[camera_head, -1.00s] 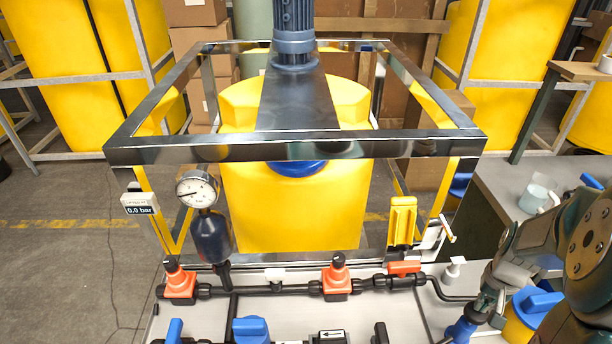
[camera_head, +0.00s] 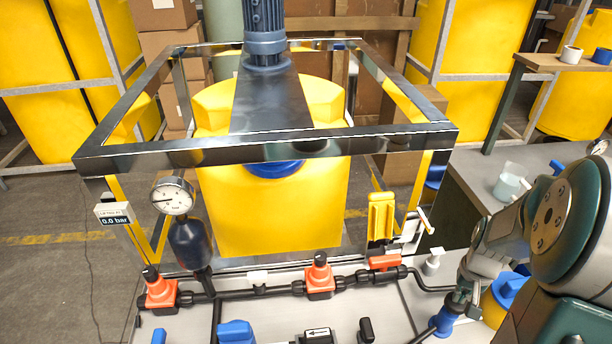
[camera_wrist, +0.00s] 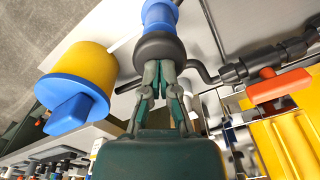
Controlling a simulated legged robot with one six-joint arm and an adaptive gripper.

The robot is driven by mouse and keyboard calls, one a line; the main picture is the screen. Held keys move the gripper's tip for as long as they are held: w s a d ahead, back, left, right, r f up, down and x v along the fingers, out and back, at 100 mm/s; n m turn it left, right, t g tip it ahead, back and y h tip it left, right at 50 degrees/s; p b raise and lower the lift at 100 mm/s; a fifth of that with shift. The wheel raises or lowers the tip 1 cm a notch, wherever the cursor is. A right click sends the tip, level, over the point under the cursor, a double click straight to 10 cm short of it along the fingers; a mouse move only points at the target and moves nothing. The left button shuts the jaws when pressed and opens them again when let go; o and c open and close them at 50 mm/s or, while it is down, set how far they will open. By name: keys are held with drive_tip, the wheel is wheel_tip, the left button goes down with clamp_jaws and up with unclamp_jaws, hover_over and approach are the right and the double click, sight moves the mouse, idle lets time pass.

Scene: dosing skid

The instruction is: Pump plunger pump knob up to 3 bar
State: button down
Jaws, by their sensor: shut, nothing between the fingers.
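A blue cylinder (camera_head: 444,321) stands at the lower right of the skid in the head view. In the wrist view the blue cylinder (camera_wrist: 160,14) has a dark round knob (camera_wrist: 158,48) on its end, which looks like the plunger pump knob. My gripper (camera_head: 459,298) is shut and empty, directly over it; in the wrist view my fingertips (camera_wrist: 159,66) are right at the knob, and I cannot tell whether they press on it. The dial gauge (camera_head: 172,196) has its needle low, and the display (camera_head: 115,215) reads 0.0 bar.
A yellow can with a blue cap (camera_wrist: 77,72) stands close beside my gripper. Black pipe with orange valves (camera_head: 319,275) runs along the skid. A yellow part (camera_head: 381,216) stands upright behind it. A metal frame (camera_head: 270,152) surrounds the yellow tank (camera_head: 270,215).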

drive_tip(key=shift+f, duration=0.85)
drive_tip(key=shift+r, duration=1.65)
drive_tip(key=shift+f, duration=0.2)
drive_tip(key=shift+f, duration=1.45)
drive_tip(key=shift+r, duration=1.65)
